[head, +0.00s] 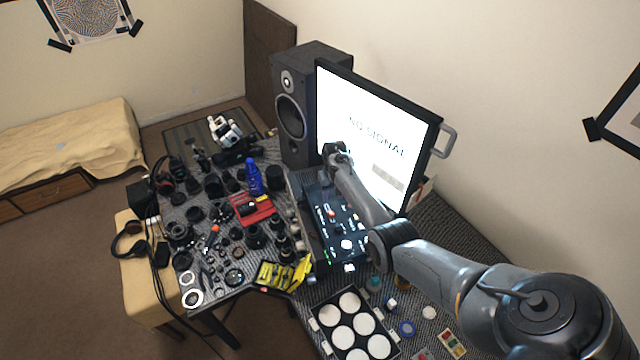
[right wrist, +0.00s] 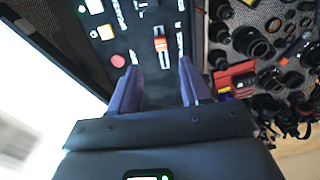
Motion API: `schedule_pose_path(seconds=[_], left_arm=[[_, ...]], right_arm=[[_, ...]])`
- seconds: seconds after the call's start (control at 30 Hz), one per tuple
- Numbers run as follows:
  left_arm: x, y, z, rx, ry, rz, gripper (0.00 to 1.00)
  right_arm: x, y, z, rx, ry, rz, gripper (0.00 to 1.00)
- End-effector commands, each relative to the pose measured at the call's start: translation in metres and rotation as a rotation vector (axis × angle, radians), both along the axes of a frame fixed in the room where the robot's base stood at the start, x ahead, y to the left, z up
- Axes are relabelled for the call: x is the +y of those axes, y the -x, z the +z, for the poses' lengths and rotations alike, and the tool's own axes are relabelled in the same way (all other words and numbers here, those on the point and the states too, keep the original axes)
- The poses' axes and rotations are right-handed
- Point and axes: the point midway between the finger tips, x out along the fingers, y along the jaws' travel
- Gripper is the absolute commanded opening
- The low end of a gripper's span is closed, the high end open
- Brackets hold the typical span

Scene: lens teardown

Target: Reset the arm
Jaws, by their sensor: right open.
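My right arm (head: 440,270) comes in from the lower right of the head view and reaches across in front of the monitor. Its gripper (head: 335,150) is at the far end, near the speaker and the monitor's lower left, mostly hidden by its own wrist. In the right wrist view, the two purple fingers of the right gripper (right wrist: 158,82) stand apart with nothing between them. They point over the dark control panel (right wrist: 130,45), which also shows in the head view (head: 325,222). My left gripper is not in view.
A monitor (head: 375,135) reading "NO SIGNAL" and a black speaker (head: 305,105) stand close to the right gripper. The left table holds many lens parts, a red tray (head: 252,210) and a blue bottle (head: 253,178). A black tray with white discs (head: 325,312) is in front.

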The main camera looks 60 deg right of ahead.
Motion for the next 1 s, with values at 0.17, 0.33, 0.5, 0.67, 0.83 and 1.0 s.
schedule_pose_path(seconds=[0.17,0.33,0.5,0.67,0.83,1.0], left_arm=[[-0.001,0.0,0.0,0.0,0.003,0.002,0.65],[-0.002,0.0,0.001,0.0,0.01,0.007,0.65],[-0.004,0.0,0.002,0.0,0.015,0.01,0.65],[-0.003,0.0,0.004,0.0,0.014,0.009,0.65],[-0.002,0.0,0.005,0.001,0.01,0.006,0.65],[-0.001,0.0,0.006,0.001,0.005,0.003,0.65]], right_arm=[[0.0,0.001,-0.001,0.002,0.007,0.005,0.47],[0.005,0.01,-0.005,0.009,0.07,0.048,0.47],[0.033,0.028,-0.013,0.012,0.185,0.169,0.47],[0.097,0.056,-0.019,-0.009,0.271,0.342,0.47],[0.189,0.099,-0.016,-0.068,0.292,0.53,0.47],[0.282,0.156,0.006,-0.149,0.246,0.682,0.47]])
